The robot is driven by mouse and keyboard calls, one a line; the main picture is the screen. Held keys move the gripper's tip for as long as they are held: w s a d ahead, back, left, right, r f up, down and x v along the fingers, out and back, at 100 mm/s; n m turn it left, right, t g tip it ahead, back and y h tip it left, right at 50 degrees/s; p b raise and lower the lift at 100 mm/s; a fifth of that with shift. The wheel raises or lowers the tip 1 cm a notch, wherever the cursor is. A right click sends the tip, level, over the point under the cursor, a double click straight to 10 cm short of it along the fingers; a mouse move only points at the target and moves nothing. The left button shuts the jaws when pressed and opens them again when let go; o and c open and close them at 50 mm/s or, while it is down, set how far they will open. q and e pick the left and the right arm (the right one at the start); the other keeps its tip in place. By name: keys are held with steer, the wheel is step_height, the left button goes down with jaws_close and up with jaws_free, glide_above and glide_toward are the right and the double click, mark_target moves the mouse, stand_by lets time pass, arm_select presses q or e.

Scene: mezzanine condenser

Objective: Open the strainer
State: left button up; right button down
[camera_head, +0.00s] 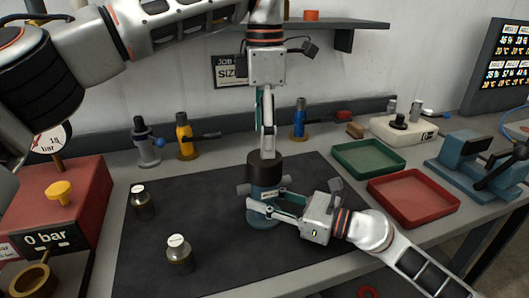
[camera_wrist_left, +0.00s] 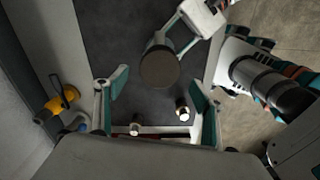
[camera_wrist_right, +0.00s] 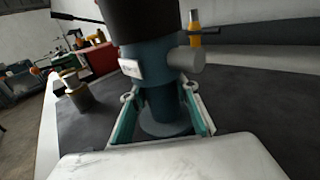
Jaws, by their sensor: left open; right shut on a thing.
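The strainer stands upright on the dark mat, with a blue body (camera_head: 263,211), a side port and a white label, and a black round cap (camera_head: 267,168) on top. My right gripper (camera_head: 268,203) is shut on the lower body from the right; in the right wrist view its fingers (camera_wrist_right: 160,96) sit on both sides of the blue body (camera_wrist_right: 158,70). My left gripper (camera_head: 268,146) points down just above the cap. In the left wrist view its fingers (camera_wrist_left: 158,82) are spread wide, with the cap (camera_wrist_left: 160,68) seen from above, between and a little beyond them.
Two small capped bottles (camera_head: 142,203) (camera_head: 179,254) stand on the mat's left. A green tray (camera_head: 378,174), a red tray (camera_head: 455,208) and a blue vise (camera_head: 460,158) are at right. A red pressure unit (camera_head: 80,208) is at left. Several valves, including a yellow one (camera_head: 184,140), line the back.

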mark_target(264, 165)
arm_select(q)
steer(key=m, duration=0.7)
arm_select(e)
steer(key=shift+r, duration=0.35)
arm_select(q)
steer(key=m, duration=0.8)
steer(key=shift+m, duration=0.3)
steer(key=shift+f, duration=3.95)
